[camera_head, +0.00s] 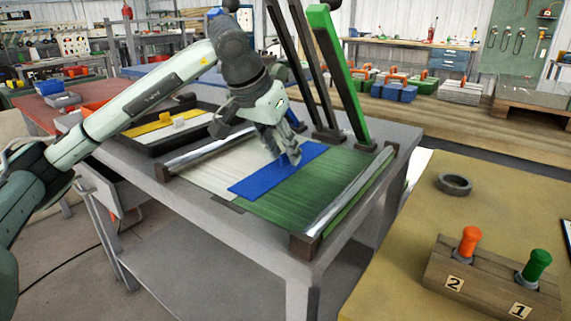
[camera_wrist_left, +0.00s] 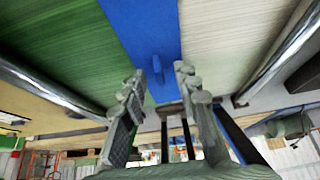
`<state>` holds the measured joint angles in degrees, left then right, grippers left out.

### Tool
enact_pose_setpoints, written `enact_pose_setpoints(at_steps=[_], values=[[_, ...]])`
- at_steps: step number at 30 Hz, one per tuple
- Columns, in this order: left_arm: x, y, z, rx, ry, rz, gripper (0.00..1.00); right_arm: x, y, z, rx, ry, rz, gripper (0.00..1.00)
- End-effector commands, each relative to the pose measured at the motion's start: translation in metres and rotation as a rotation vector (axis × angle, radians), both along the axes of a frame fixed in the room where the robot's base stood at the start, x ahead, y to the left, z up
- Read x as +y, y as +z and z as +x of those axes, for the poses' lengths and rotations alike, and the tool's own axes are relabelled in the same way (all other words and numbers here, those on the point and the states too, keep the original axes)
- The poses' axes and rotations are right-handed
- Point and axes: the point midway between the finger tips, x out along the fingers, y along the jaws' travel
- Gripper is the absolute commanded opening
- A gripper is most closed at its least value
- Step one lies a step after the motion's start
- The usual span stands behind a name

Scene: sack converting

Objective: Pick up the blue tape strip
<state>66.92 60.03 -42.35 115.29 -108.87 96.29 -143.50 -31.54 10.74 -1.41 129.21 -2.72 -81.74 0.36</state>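The blue tape strip (camera_head: 262,180) lies flat across the seam between a pale woven sheet (camera_head: 228,166) and a green woven sheet (camera_head: 300,205) on the grey table. A small upright blue tab (camera_wrist_left: 157,68) stands on the strip. My left gripper (camera_head: 287,155) points down just over the strip. In the left wrist view its two fingers (camera_wrist_left: 158,76) are apart, one on each side of the tab, with gaps showing. I cannot tell how far the fingertips are from the strip. My right gripper is not in view.
Metal rails (camera_head: 345,207) border the sheets. Tall dark and green posts (camera_head: 338,70) stand behind my left gripper. A black tray (camera_head: 172,128) with yellow and white pieces sits at the left. A tan bench (camera_head: 420,225) at right holds a grey ring (camera_head: 454,184) and a block with orange and green handles.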

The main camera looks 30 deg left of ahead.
Motion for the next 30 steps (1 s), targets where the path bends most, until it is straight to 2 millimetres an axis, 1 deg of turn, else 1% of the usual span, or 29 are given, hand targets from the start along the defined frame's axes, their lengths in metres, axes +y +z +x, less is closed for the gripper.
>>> enact_pose_setpoints(at_steps=[7, 8, 15, 26, 30], values=[[-0.0002, -0.0025, 0.0017, -0.002, 0.0, 0.0, 0.31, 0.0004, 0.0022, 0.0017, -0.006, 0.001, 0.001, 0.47], [-0.0002, -0.0024, 0.0017, -0.001, 0.0, 0.0, 0.3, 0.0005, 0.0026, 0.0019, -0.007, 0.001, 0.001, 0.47], [-0.0003, -0.0022, 0.0016, -0.002, 0.0, 0.0, 0.0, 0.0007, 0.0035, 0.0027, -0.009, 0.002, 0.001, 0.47], [-0.0003, -0.0014, 0.0016, -0.002, 0.0, 0.0, 0.0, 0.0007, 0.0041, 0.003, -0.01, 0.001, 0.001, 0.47], [-0.0005, 0.0044, 0.0018, -0.003, 0.0, -0.001, 0.0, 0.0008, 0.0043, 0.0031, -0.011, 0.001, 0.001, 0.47]])
